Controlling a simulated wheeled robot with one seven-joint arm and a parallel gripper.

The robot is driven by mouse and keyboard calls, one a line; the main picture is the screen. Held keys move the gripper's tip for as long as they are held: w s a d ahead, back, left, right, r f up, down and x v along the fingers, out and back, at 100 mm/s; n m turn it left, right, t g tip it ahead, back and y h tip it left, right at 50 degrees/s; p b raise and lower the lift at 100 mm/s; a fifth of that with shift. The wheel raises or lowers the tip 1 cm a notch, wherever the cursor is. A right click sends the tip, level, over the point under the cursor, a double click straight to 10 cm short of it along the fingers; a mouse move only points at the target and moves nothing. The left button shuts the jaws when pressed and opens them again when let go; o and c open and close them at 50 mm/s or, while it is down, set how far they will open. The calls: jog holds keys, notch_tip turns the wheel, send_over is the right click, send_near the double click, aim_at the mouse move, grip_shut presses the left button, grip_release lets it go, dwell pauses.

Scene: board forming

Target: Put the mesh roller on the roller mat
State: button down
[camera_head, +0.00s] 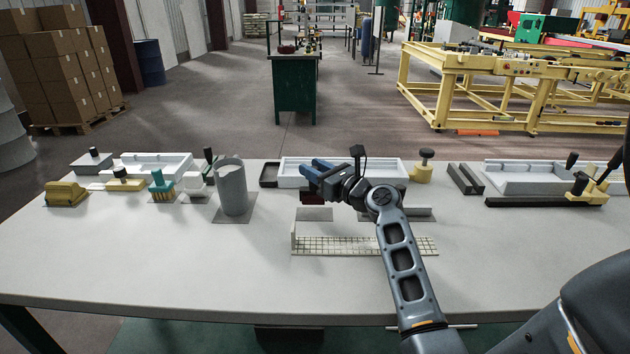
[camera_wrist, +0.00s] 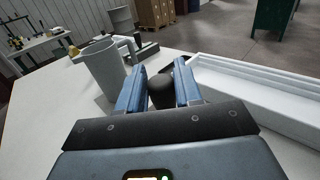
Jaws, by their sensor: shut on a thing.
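My gripper (camera_head: 318,174) is over the middle of the table, left of my forearm. In the wrist view its two blue fingers (camera_wrist: 159,88) are shut on the dark rounded handle (camera_wrist: 161,93) of what I take to be the mesh roller. In the head view a dark reddish part (camera_head: 314,198) shows just below the fingers, probably the roller's lower end. Beneath it lies a thin grey patch (camera_head: 316,214), which may be the roller mat. My gripper and arm hide part of this area, and I cannot tell whether the roller touches the patch.
A grid-marked strip (camera_head: 340,246) lies in front of my gripper. A grey cylinder (camera_head: 232,190) stands to the left, near a teal brush (camera_head: 161,186). A long white tray (camera_head: 296,173) is behind, and a yellow knobbed tool (camera_head: 422,172) is right. The table's front is clear.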

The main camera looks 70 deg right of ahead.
aim_at(315, 190)
jog(key=shift+f, duration=1.55)
jog(key=shift+f+b, duration=0.1)
jog(key=shift+b, duration=0.2)
jog(key=c, duration=0.8)
grip_release()
jog(key=shift+o, duration=0.2)
jog(key=b+v, duration=0.1)
jog(key=v, duration=1.1)
jog(key=shift+s, duration=0.1)
